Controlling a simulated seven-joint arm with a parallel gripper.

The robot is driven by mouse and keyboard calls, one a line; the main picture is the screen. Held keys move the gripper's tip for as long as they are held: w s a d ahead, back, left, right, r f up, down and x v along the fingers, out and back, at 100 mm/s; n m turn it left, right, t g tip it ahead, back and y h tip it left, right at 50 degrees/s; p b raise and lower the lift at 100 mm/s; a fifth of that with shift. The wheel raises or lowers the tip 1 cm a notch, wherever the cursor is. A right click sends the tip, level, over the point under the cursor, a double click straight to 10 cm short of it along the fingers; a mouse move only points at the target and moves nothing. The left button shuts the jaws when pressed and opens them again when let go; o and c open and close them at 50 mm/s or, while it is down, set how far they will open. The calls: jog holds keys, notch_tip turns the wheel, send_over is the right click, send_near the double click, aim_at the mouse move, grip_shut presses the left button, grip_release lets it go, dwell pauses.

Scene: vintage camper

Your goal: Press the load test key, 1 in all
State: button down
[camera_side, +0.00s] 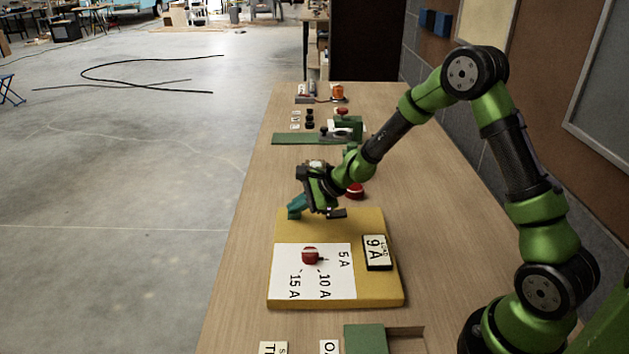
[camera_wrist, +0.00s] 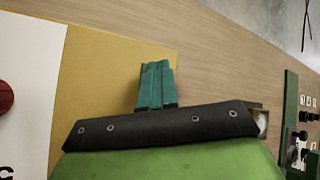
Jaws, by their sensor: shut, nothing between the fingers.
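My gripper (camera_side: 295,211) is shut, with its teal fingertips together and nothing between them. It is over the far left part of a yellow board (camera_side: 387,290); I cannot tell whether the tips touch it. In the wrist view the teal fingers (camera_wrist: 157,84) show against the yellow board (camera_wrist: 100,85). The board carries a white panel marked 5 A, 10 A and 15 A, with a red knob (camera_side: 310,256) on it.
A red round part (camera_side: 355,191) is beyond the board, partly behind my gripper. Farther back are a green device (camera_side: 300,139) and an orange-topped item (camera_side: 337,91). A green block (camera_side: 366,339) and labels are at the near edge. The wooden bench is clear right of the board.

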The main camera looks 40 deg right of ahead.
aim_at(298, 216)
jog(key=shift+r, duration=0.8)
jog(key=shift+r, duration=2.5)
